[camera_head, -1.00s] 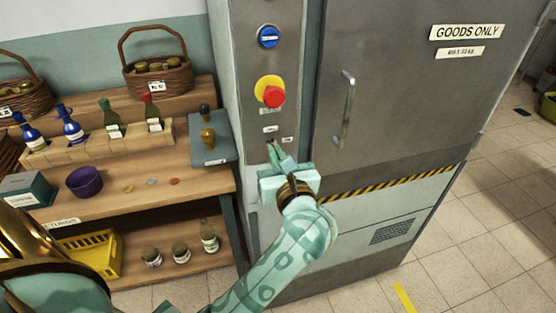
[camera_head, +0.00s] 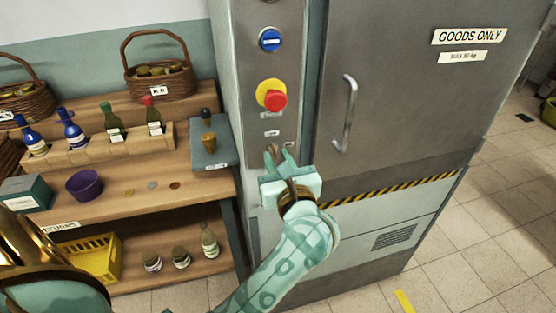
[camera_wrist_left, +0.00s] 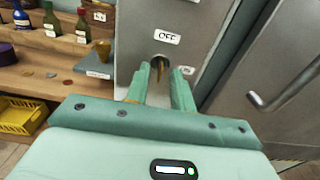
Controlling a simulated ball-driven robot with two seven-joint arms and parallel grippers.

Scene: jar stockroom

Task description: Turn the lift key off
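The lift key (camera_wrist_left: 160,66) is a small brass-coloured piece in a round lock on the grey control panel (camera_wrist_left: 135,35). A white OFF label (camera_wrist_left: 167,38) sits just above it; a smaller label to its lower right is too small to read. My left gripper (camera_head: 279,153) is at the panel's lower part, in front of the lock. In the left wrist view its fingers (camera_wrist_left: 161,82) stand apart, one on each side of the key, with a gap visible on both sides. In the head view the fingers mostly hide the key. My right gripper is not in view.
Above the lock are a red stop button (camera_head: 276,100) on a yellow base and a blue switch (camera_head: 270,40). The lift door with its handle (camera_head: 346,113) is to the right. A wooden shelf (camera_head: 110,207) with bottles and baskets stands left. Open tiled floor (camera_head: 490,235) is right.

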